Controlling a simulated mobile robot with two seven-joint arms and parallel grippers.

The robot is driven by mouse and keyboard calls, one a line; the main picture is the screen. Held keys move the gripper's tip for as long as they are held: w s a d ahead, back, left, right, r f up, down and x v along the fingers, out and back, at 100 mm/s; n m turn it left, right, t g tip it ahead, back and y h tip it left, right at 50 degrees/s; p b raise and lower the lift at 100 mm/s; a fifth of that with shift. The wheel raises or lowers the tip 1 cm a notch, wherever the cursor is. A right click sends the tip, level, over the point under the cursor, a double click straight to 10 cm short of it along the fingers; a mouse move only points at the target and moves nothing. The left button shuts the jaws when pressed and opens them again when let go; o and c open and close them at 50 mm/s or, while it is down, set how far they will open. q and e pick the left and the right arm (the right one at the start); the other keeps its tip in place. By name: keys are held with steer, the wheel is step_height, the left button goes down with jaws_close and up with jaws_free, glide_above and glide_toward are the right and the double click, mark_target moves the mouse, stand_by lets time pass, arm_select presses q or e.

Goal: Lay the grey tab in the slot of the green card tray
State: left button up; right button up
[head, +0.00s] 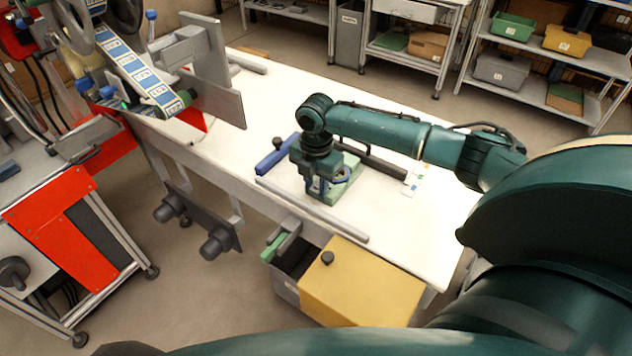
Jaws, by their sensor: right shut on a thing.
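My right gripper (318,190) points down over the middle of the white table. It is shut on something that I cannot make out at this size. A green piece (350,179), seemingly the green card tray, lies right under and behind the gripper, which covers much of it. I cannot tell whether the gripper touches it, and its slot does not show. I cannot pick out the grey tab. My left gripper is not in view.
A blue bar-shaped holder (276,156) lies left of the gripper, and a dark bar (385,166) lies behind it. A grey rail (310,209) runs along the front. The white table (430,235) is clear at right.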

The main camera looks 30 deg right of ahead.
mark_target(316, 188)
steer(key=shift+f, duration=0.35)
steer(key=shift+f, duration=0.2)
steer(key=o, duration=0.9)
steer(key=shift+o, duration=0.2)
step_height(316, 188, up, 13)
steer(key=shift+r, duration=0.1)
stand_by(0.5)
